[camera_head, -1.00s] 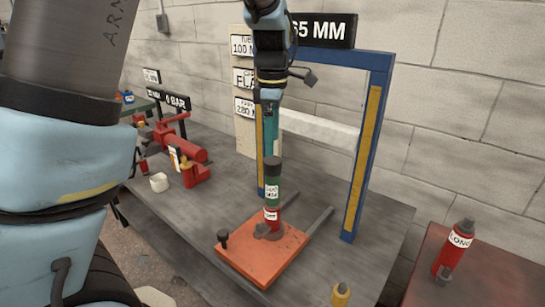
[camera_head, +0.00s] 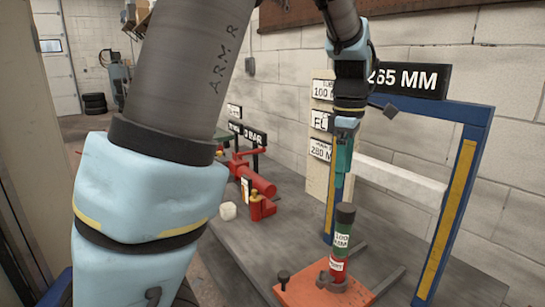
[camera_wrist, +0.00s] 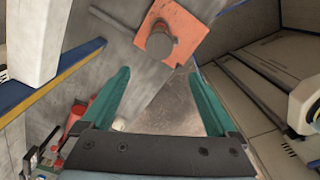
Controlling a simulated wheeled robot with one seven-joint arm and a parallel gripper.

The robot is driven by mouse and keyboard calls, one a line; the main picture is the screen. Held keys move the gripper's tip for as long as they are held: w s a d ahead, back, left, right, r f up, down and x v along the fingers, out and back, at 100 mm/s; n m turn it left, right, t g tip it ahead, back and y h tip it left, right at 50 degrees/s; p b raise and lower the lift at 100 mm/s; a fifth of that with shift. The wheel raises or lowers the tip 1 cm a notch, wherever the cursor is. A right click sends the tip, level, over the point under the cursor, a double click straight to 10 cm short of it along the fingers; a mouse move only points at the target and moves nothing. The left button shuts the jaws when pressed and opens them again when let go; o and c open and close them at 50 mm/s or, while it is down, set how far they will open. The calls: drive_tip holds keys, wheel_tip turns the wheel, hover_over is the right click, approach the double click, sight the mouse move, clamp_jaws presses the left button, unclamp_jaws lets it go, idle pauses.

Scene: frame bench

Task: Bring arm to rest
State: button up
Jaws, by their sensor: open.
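My gripper (camera_head: 343,155) hangs at the end of my arm above the bench, by the left post of the blue frame. In the wrist view its two green fingers (camera_wrist: 168,100) stand wide apart with nothing between them. A red and green cylinder stack (camera_head: 341,245) labelled 100 MM stands upright on an orange plate (camera_head: 305,290) below the gripper. The wrist view shows the plate (camera_wrist: 185,22) and the stack's dark round top (camera_wrist: 160,46) beyond the fingertips, apart from them.
A blue frame (camera_head: 478,145) with a pale crossbar (camera_head: 400,187) and a 265 MM sign (camera_head: 408,80) stands close to the arm. The bench front left is clear.

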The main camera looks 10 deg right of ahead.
drive_tip(key=s+a+f+m, duration=0.1)
drive_tip(key=a+f+m, duration=0.2)
drive_tip(key=a, duration=0.6)
drive_tip(key=s+a+f+m+t, duration=0.1)
drive_tip(key=a+m, duration=0.4)
drive_tip(key=a, duration=0.5)
drive_tip(key=s+a+f+m, duration=0.2)
drive_tip(key=a+f+m, duration=0.2)
drive_tip(key=a, duration=0.5)
wheel_tip(320, 180, down, 2)
drive_tip(key=shift+s+a+f+t, duration=0.1)
drive_tip(key=shift+s+a+t, duration=0.2)
